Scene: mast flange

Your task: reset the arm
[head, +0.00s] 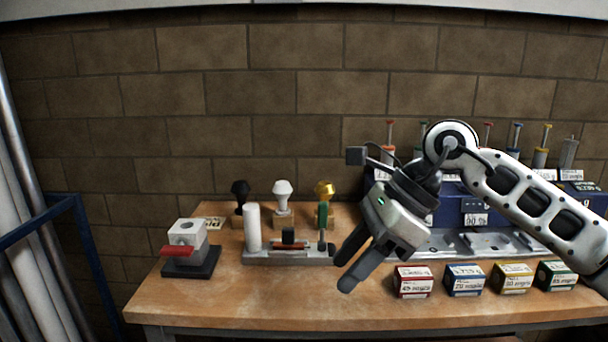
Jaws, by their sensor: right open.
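My right gripper (352,268) hangs in front of the middle of the workbench, its fingers pointing down and to the left. It is open, and nothing shows between its fingers. My right arm (545,208) comes in from the right edge and passes in front of the right part of the bench, hiding some of what stands there. My left gripper does not show.
The wooden bench (225,300) holds a grey block with a red handle (184,245), a grey fixture (270,257) and black, white and gold knobbed pieces. Several small boxes (465,280) line the front right. A blue rack stands behind. The front left top is clear.

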